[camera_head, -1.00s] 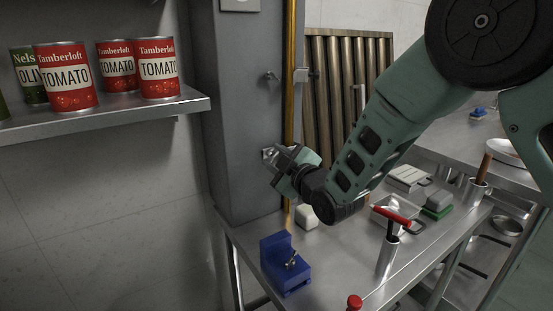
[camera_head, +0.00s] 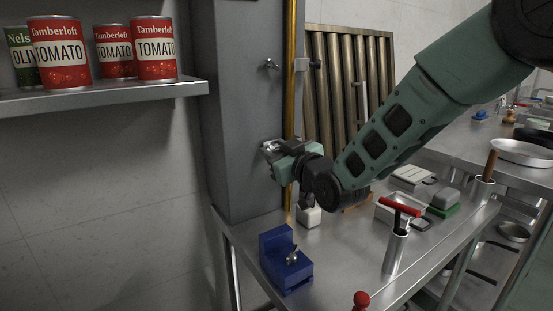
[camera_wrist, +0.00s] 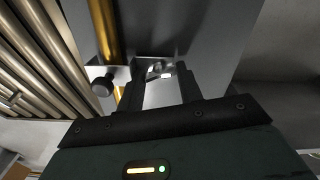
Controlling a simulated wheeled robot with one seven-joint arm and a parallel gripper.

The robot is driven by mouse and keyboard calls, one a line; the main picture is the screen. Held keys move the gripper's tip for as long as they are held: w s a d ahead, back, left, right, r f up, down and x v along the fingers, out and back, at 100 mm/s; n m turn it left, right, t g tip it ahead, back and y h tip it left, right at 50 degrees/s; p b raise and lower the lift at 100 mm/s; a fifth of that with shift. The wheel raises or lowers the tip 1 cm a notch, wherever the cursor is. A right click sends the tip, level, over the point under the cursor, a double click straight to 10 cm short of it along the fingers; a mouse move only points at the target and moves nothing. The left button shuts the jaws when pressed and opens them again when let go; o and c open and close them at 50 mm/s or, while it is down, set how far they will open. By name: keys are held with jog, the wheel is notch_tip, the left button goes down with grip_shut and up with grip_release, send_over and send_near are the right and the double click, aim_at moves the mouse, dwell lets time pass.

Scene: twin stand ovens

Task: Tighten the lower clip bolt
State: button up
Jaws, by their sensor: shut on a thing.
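The lower clip is on the grey column (camera_head: 240,120), beside the brass pipe (camera_head: 290,100). In the head view, my gripper (camera_head: 272,149) covers most of it. In the wrist view, the small shiny head of the lower clip bolt (camera_wrist: 160,70) shows between the fingertips of my gripper (camera_wrist: 160,82). My gripper is shut on this bolt, reaching it from the front. A dark round knob (camera_wrist: 103,86) sits by the pipe, left of the fingers. The upper clip bolt (camera_head: 271,65) stands free above, with its clip reaching around the pipe. The bolt's shank is hidden.
A metal bench (camera_head: 335,265) below holds a blue block (camera_head: 286,272) with a small metal bolt and a red T-handled tool (camera_head: 400,206) in a metal holder. A shelf (camera_head: 100,96) with several cans is at left. A ribbed metal panel (camera_head: 345,75) leans behind my arm.

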jog(key=shift+d+f+m+b, duration=0.1)
jog(key=shift+f+m+b, duration=0.25)
jog(key=shift+m, duration=0.35)
